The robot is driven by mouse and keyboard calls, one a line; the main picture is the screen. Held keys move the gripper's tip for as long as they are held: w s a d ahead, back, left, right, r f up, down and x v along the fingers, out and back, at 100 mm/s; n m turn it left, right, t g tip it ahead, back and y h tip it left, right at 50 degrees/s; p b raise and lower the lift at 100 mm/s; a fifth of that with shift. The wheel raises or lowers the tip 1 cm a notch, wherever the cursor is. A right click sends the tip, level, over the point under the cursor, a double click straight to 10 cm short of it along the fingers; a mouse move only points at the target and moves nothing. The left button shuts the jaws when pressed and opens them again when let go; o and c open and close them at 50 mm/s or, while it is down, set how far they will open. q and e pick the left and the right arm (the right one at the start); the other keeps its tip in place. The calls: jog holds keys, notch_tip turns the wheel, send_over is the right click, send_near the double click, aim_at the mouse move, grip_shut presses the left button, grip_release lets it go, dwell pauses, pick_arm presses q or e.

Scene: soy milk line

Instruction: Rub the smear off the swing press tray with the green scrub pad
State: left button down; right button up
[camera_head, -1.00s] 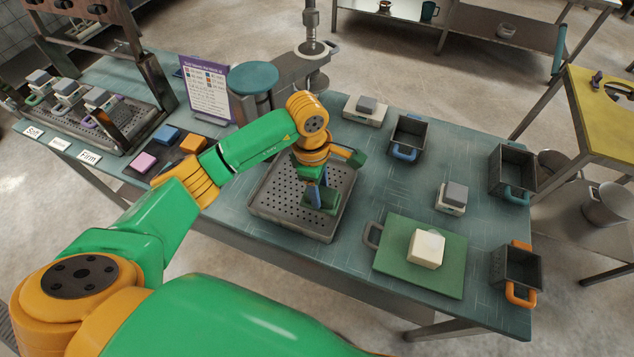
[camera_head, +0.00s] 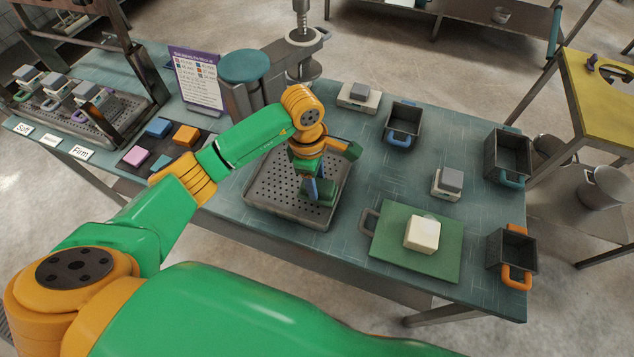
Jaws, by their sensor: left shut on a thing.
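The swing press tray (camera_head: 262,192) is a grey perforated tray with a raised rim on the teal table, below the press. My left gripper (camera_head: 318,182) is over the tray's right half, pointing down. It is shut on the green scrub pad (camera_head: 324,193), which is low over the tray floor; I cannot tell whether it touches. The arm and pad cover part of the tray, and I cannot make out a smear on the visible part. My right gripper is not in view.
The press post (camera_head: 240,95) and a sign (camera_head: 196,80) stand behind the tray. Coloured pads lie on a dark mat (camera_head: 183,153) at left. A green board (camera_head: 390,240) with a white block (camera_head: 422,234) is at right, near dark handled bins (camera_head: 402,118) and a small scale (camera_head: 447,183).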

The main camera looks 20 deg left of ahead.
pick_arm(q)
jog(key=r, duration=0.1)
jog(key=a+r+p, duration=0.1)
jog(key=shift+r, duration=0.35)
jog(key=shift+d+r+p, duration=0.15)
jog(key=shift+r+p, duration=0.55)
jog(key=shift+d+r, duration=0.15)
jog(key=shift+r, duration=0.35)
jog(key=shift+f, duration=0.1)
